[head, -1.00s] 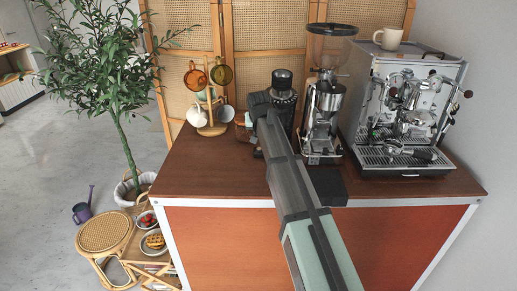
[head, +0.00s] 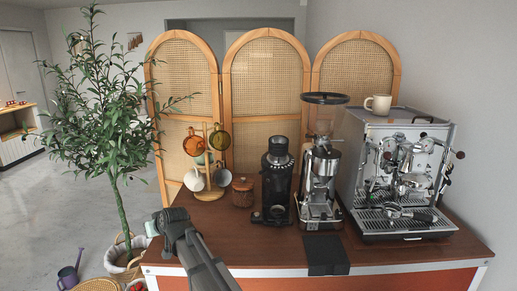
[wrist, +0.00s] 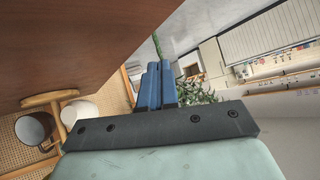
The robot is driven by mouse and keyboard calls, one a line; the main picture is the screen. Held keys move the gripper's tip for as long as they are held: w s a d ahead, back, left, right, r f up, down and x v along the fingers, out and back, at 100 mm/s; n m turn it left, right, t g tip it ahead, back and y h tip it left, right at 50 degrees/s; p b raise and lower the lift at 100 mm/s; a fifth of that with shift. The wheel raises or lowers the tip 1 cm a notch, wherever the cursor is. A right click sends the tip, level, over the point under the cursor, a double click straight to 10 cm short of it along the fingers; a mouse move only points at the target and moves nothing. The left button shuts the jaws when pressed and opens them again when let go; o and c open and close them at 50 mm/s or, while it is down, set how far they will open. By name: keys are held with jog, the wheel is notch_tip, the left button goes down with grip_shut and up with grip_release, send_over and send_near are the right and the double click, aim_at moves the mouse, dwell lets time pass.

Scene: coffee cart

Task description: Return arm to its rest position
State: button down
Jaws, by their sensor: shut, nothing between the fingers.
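My arm (head: 195,252) reaches up from the bottom of the head view and bends near the front left edge of the wooden cart top (head: 400,250). In the wrist view my gripper (wrist: 160,68) has its blue fingers together, with nothing held. It is off to the side of the cart top, apart from the mugs. In the head view the fingers are hidden or too small to make out.
On the cart stand a mug tree (head: 208,165) with several mugs, a wooden-lidded jar (head: 243,191), a black grinder (head: 277,180), a chrome grinder (head: 320,180) and an espresso machine (head: 400,170). A potted tree (head: 110,150) stands left, near my arm.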

jog(key=s+a+f+n+g+y, duration=0.1)
jog(key=s+a+f, duration=0.3)
jog(key=s, duration=0.2)
jog(key=s+a+f+n+g, duration=0.1)
jog(key=s+a+f, duration=0.2)
jog(key=s+f, duration=0.15)
jog(key=s+d+f+g+h, duration=0.1)
jog(key=s+d+f, duration=0.25)
jog(key=f, duration=0.35)
jog(key=s+d+f+g+h, duration=0.1)
jog(key=s+d+f, duration=0.1)
jog(key=s+f, duration=0.4)
jog(key=s+d+f+m+g+h, duration=0.2)
jog(key=d+f+h, duration=0.1)
jog(key=d+f, duration=1.1)
jog(key=s+d+f+m+g+h, duration=0.15)
jog(key=d+f, duration=0.75)
jog(key=d, duration=0.9)
jog(key=s+d+f+m+g+h, duration=0.1)
jog(key=s+d+f+m+g, duration=0.2)
jog(key=s+d, duration=0.8)
jog(key=s+d+f+m+g+h, duration=0.1)
jog(key=s+d+f+m+g, duration=0.2)
jog(key=s+d+f, duration=0.3)
jog(key=s+d, duration=0.4)
jog(key=s, duration=0.3)
jog(key=shift+s+d, duration=0.3)
jog(key=shift+d, duration=0.1)
